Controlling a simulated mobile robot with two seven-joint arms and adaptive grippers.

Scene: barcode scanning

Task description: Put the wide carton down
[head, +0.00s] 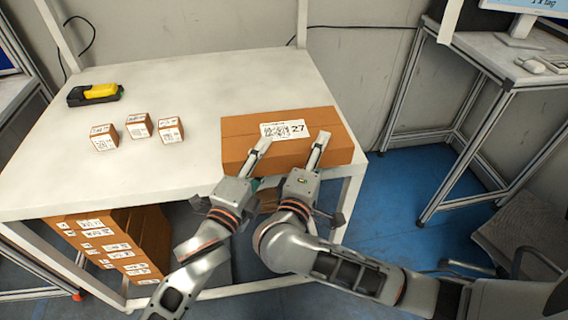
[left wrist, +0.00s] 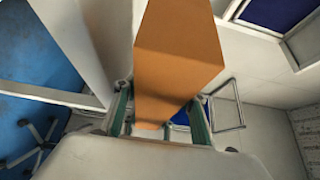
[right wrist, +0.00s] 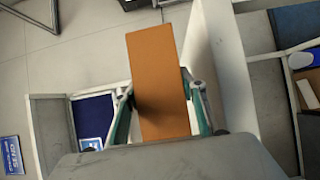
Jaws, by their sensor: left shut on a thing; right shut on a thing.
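The wide brown carton (head: 238,128), with a white label marked 27, is at the right front of the white table. My left gripper (head: 258,152) is shut on its near side, left of the middle. My right gripper (head: 316,152) is shut on the same side, further right. One finger of each lies over the top; the lower fingers are hidden in the head view. The carton shows between the fingers in the left wrist view (left wrist: 180,65) and the right wrist view (right wrist: 158,85). I cannot tell whether it touches the tabletop.
Three small labelled boxes (head: 139,126) and a yellow-and-black scanner (head: 95,94) are on the left of the table (head: 200,85). Several labelled cartons (head: 105,250) stand under it. The table's middle and back are clear. A desk with a monitor stands at right.

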